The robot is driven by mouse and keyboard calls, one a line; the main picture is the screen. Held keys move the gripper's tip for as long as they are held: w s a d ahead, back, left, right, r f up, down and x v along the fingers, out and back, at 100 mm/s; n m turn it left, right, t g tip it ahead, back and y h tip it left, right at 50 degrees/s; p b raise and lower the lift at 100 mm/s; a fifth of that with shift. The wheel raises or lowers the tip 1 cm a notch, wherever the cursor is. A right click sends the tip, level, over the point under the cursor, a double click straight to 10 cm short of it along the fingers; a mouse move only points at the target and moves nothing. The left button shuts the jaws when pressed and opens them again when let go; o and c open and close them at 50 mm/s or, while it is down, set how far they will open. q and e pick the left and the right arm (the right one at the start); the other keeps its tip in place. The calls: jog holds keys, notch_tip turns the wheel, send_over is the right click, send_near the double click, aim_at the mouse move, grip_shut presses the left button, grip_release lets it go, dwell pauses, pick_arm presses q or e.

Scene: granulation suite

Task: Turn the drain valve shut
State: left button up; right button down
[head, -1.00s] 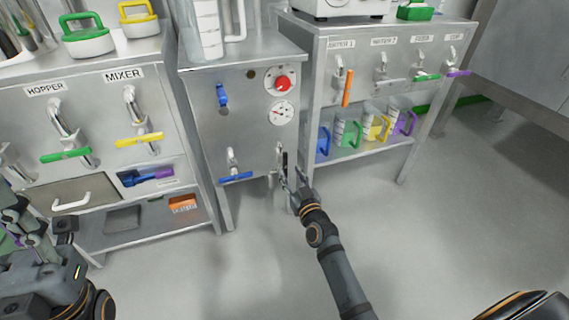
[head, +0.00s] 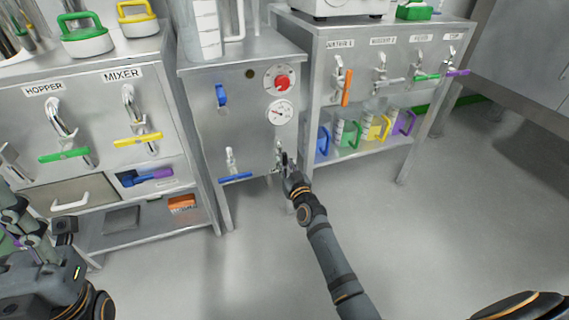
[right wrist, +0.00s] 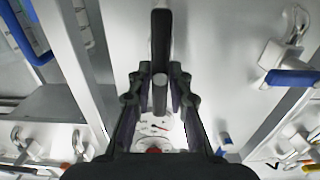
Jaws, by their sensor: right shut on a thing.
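The drain valve is taken to be the small metal valve (head: 278,150) low on the right of the middle steel cabinet. Its black lever shows in the right wrist view (right wrist: 161,45), lined up with the cabinet's upright edges. My right gripper (head: 288,163) is at this valve, and in the wrist view (right wrist: 160,85) its fingers are on both sides of the lever, shut on it. The fingers partly hide the lever and valve in the head view. My left gripper (head: 15,225) is at the far left edge, partly out of frame, and its jaws are unclear.
A blue-lever valve (head: 235,178) sits left of my right gripper. A gauge (head: 280,112) and red knob (head: 282,84) are above it. A shelf with coloured-handle jugs (head: 376,130) stands right. The floor in front is clear.

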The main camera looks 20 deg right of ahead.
jog(key=shift+m, duration=0.4)
jog(key=m, duration=0.3)
jog(key=shift+d+m, duration=0.25)
jog(key=shift+m, duration=0.15)
jog(key=m, duration=0.4)
jog(key=shift+d+f+m, duration=0.15)
jog(key=shift+f+m, duration=0.05)
jog(key=shift+m, duration=0.1)
jog(key=m, duration=0.8)
jog(key=shift+d+f+m, duration=0.15)
jog(key=shift+f+m, duration=0.15)
jog(key=shift+f, duration=0.1)
jog(key=c, duration=1.3)
grip_release()
jog(key=shift+o, duration=0.2)
